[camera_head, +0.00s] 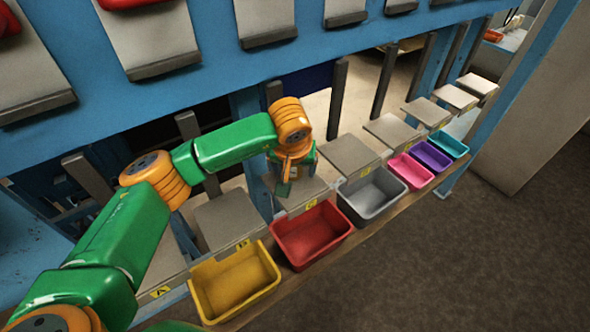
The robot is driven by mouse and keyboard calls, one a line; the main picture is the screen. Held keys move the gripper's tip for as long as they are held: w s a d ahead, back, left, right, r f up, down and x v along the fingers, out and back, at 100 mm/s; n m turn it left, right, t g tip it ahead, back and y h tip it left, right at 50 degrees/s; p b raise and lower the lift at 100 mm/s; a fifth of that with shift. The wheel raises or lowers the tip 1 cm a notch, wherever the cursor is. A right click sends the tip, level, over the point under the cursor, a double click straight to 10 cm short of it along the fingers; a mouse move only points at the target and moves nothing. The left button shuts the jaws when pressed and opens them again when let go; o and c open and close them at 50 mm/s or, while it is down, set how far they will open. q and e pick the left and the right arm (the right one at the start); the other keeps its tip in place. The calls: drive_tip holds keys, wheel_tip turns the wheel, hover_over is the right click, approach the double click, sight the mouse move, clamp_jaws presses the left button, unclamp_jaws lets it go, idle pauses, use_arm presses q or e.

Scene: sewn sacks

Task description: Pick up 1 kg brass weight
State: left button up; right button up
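I cannot make out a brass weight anywhere in the head view. My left arm, green with orange joints, reaches in from the left. My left gripper (285,182) points down above the grey plate (302,194) behind the red bin. Its fingers are small and partly hidden by the wrist, so I cannot tell whether they are open or hold anything. My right gripper is not in view.
A row of open bins runs along a ledge: yellow (236,283), red (311,235), grey (371,196), then pink, purple and teal. Grey plates and dark upright posts stand behind them. A blue beam (330,50) crosses above. Brown floor (480,260) is clear at right.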

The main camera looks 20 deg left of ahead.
use_arm(q)
clamp_jaws()
drive_tip(key=shift+w+r, duration=0.1)
drive_tip(key=shift+w, duration=0.05)
